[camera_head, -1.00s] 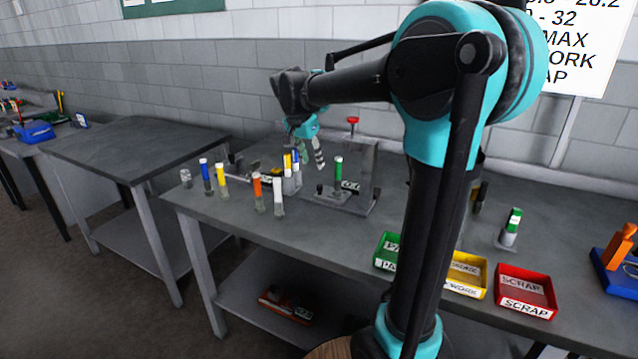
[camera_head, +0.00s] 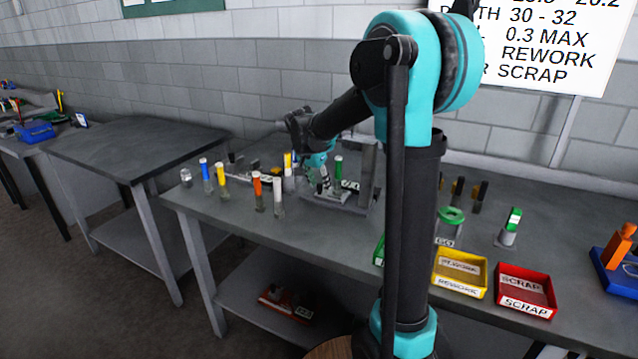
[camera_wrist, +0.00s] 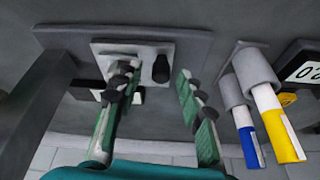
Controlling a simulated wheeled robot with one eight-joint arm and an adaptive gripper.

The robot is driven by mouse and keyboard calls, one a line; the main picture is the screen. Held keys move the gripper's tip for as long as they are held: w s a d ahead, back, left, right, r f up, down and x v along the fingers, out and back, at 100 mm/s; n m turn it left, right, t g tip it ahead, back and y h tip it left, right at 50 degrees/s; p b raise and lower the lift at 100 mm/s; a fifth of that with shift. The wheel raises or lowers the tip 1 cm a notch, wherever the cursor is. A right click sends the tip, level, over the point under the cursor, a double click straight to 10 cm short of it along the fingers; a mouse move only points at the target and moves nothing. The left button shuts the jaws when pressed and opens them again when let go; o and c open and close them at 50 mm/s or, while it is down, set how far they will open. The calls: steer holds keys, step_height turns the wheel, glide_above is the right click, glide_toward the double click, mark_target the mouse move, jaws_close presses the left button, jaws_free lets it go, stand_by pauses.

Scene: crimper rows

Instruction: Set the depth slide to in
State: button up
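The depth slide seems to be the pale plate (camera_wrist: 108,48) with an upright black knob (camera_wrist: 161,68) on the crimper's grey base (camera_wrist: 190,42). A dark strip with a white label (camera_wrist: 83,90) beside it is partly hidden by my left finger. I cannot read the slide's setting. My gripper (camera_wrist: 158,98) is open, its green fingers apart, with the knob showing in the gap between them. I cannot tell whether a finger touches it.
Blue and yellow capped sticks (camera_wrist: 265,120) stand in grey holders close right of my fingers in the wrist view. The crimper's column (camera_wrist: 35,105) rises at left. Several coloured sticks (camera_head: 257,190) stand left on the table. Yellow (camera_head: 462,287) and red (camera_head: 525,308) trays lie right.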

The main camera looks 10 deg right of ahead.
mark_target(334, 192)
jaws_close()
steer(key=shift+d, duration=0.1)
steer(key=shift+s+d, duration=0.65)
steer(key=shift+d, duration=0.2)
steer(key=shift+s+d, duration=0.65)
steer(key=shift+d, duration=0.2)
jaws_free()
steer(key=shift+d, duration=0.1)
steer(key=v, duration=1.2)
